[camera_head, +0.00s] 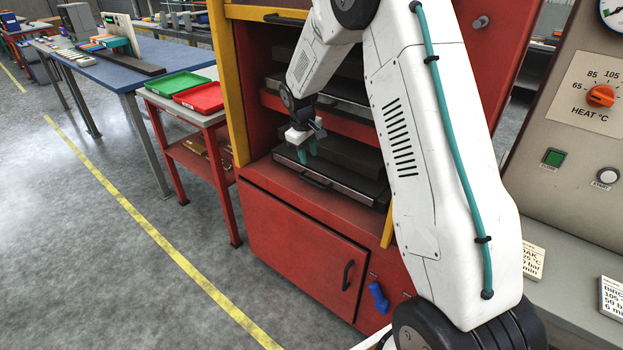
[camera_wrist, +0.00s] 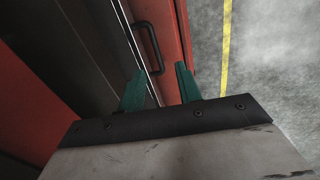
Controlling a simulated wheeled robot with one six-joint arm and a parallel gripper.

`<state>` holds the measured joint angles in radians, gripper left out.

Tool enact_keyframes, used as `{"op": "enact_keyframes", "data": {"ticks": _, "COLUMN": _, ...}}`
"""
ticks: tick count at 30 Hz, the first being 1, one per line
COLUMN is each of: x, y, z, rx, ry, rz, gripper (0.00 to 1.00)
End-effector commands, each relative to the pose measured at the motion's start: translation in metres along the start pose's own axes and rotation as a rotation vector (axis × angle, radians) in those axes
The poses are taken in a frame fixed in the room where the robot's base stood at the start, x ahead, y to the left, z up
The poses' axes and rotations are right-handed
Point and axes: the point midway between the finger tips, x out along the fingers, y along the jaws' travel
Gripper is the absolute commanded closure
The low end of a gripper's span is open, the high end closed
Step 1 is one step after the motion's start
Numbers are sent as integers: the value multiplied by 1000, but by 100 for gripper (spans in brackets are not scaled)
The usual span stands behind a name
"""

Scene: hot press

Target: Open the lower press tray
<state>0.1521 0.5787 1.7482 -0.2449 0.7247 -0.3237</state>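The lower press tray (camera_head: 345,188) is a dark tray with a pale metal edge, sitting in the lower opening of the red press. Its black bar handle (camera_head: 314,182) is on the front edge. In the wrist view a black handle (camera_wrist: 153,48) lies just beyond the fingertips, toward the top of the picture. My gripper (camera_head: 308,150) has two teal fingers. It is above and near the tray's front edge, close to the handle. In the wrist view my gripper (camera_wrist: 158,78) is open, with a gap between the fingers and nothing in it.
An upper tray (camera_head: 345,92) sits above. Below is a red cabinet door (camera_head: 300,235) with a black handle. A side table with green (camera_head: 178,83) and red (camera_head: 205,98) trays stands at left. A control panel (camera_head: 585,120) is at right. The floor in front is clear.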

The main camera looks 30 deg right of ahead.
Motion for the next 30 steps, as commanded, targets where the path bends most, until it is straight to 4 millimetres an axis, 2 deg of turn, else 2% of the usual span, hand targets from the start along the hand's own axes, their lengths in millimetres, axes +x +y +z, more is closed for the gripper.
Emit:
{"op": "enact_keyframes", "data": {"ticks": 1, "x": 20, "y": 4, "z": -5, "rx": -11, "ry": -5, "rz": 0, "gripper": 66}}
{"op": "enact_keyframes", "data": {"ticks": 3, "x": 37, "y": 8, "z": -11, "rx": -24, "ry": -6, "rz": 2, "gripper": 66}}
{"op": "enact_keyframes", "data": {"ticks": 11, "x": 69, "y": 11, "z": -17, "rx": -43, "ry": -7, "rz": 4, "gripper": 66}}
{"op": "enact_keyframes", "data": {"ticks": 18, "x": 107, "y": 11, "z": -16, "rx": -42, "ry": -8, "rz": 3, "gripper": 66}}
{"op": "enact_keyframes", "data": {"ticks": 24, "x": 129, "y": 12, "z": -17, "rx": -42, "ry": -6, "rz": 4, "gripper": 66}}
{"op": "enact_keyframes", "data": {"ticks": 30, "x": 136, "y": 12, "z": -16, "rx": -42, "ry": -6, "rz": 4, "gripper": 66}}
